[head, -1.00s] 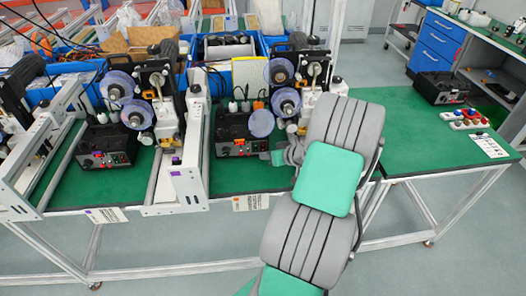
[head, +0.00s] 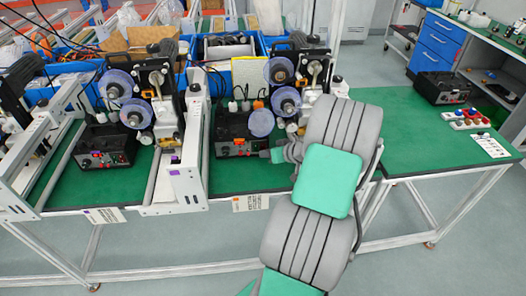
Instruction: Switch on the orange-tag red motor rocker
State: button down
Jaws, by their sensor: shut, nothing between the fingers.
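The orange-tag unit is a black control box (head: 236,146) on the green bench, in the middle of the head view. An orange tag (head: 238,141) sits on its front panel, with small red controls (head: 226,151) beside it. The red rocker is too small to make out its position. My gripper (head: 268,154) is shut and empty. Its tip is at the right end of the box's front panel, close to it; I cannot tell whether it touches. My arm covers the bench to the right of the box.
A similar box with a purple tag (head: 104,152) stands to the left, past a white frame (head: 190,165). Spool machinery (head: 284,88) rises above the orange-tag box. Another black box (head: 440,88) and coloured buttons (head: 466,119) are at the right. The bench right of my arm is mostly clear.

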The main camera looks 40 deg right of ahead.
dwell(0.4)
jog(key=shift+s+a+r, duration=0.1)
jog(key=shift+s+a, duration=0.3)
jog(key=shift+s, duration=0.15)
jog(key=shift+s+a+r+p, duration=0.25)
jog(key=shift+s+a, duration=0.5)
jog(key=shift+s, duration=0.25)
jog(key=shift+s+a+r+p, duration=0.2)
jog(key=shift+s+a, duration=0.55)
jog(key=shift+s, duration=0.25)
